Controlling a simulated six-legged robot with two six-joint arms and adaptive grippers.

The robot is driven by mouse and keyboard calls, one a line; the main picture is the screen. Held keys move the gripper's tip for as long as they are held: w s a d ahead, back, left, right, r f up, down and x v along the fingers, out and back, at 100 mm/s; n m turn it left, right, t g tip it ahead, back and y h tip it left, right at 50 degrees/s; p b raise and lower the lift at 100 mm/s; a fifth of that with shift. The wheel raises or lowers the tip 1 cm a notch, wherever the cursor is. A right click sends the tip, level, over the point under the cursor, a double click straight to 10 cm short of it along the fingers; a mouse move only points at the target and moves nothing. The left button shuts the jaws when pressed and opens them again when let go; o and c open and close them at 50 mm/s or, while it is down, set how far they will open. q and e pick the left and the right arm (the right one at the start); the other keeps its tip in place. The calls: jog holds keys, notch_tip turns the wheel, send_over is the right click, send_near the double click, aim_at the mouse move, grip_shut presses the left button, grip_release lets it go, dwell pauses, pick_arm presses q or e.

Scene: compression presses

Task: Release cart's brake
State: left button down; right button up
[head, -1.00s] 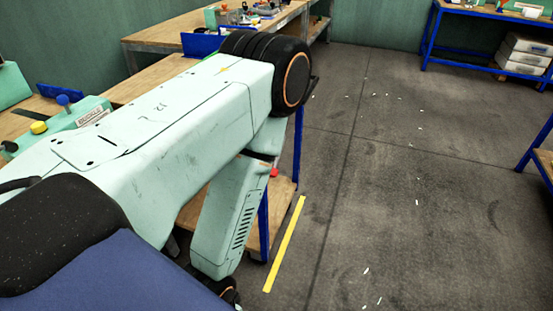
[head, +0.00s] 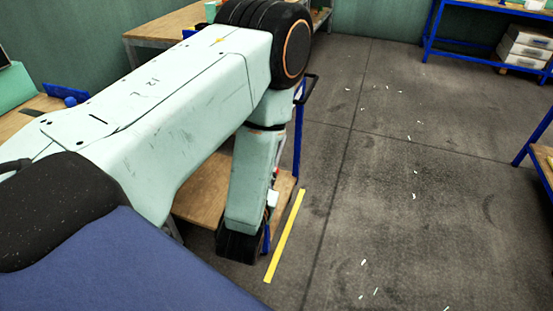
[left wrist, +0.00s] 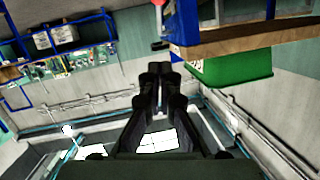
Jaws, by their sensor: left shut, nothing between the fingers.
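The cart shows in the head view as blue posts (head: 298,140) with a wooden shelf (head: 203,190) and a black handle (head: 309,87). My left arm covers much of it. A small red part (head: 276,172) shows beside the arm at a post; I cannot tell for certain that it is the brake. My left gripper (left wrist: 160,68) is shut and empty; contact with the red part cannot be told. My right gripper is out of view.
A yellow floor strip (head: 285,235) runs beside the cart. Open grey floor with small white scraps lies to the right. A blue-framed bench (head: 470,42) with stacked boxes (head: 524,47) stands at the back right. A green bin (left wrist: 237,75) shows in the wrist view.

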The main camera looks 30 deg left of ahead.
pick_arm(q)
jog(key=shift+s+f+b+x, duration=0.15)
jog(key=shift+f+b+x, duration=0.35)
jog(key=shift+x, duration=1.65)
jog(key=shift+s+f+b+x, duration=0.15)
jog(key=shift+f+b+x, duration=0.35)
jog(key=shift+x, duration=1.65)
jog(key=shift+s+f+b+x, duration=0.1)
jog(key=shift+f+b+x, duration=0.4)
jog(key=shift+x, duration=1.65)
jog(key=shift+a+r, duration=0.1)
